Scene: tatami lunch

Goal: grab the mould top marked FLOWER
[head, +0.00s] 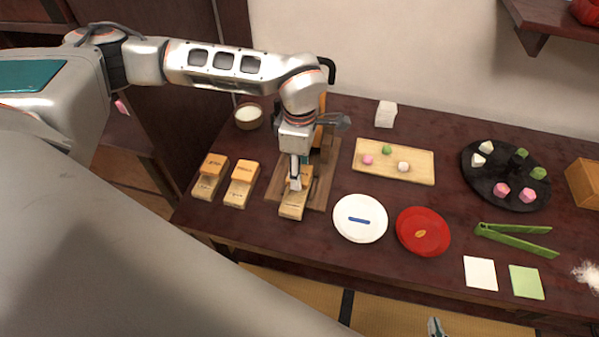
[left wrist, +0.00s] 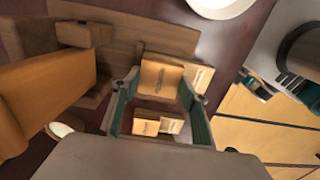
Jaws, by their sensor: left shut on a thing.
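Three wooden moulds stand at the left of the dark table: a left one (head: 210,176), a middle one (head: 242,184) and one beneath my left gripper (head: 293,207). Each has an orange-brown top on a paler base; the lettering is too small to read. My left gripper (head: 296,186) points down and is shut on the rightmost mould's top. In the left wrist view that mould top (left wrist: 161,77) is between the teal-edged fingers, with its pale base (left wrist: 200,76) beside it. My right gripper (head: 437,327) shows only partly at the bottom edge, away from the moulds.
A brown board (head: 320,190) and wooden stand lie just behind the gripper. A white plate (head: 346,230) and red plate (head: 422,247) stand to the right. Farther off are a sweets board (head: 420,177), a black round tray (head: 484,195), green tongs (head: 515,238) and a bowl (head: 248,116).

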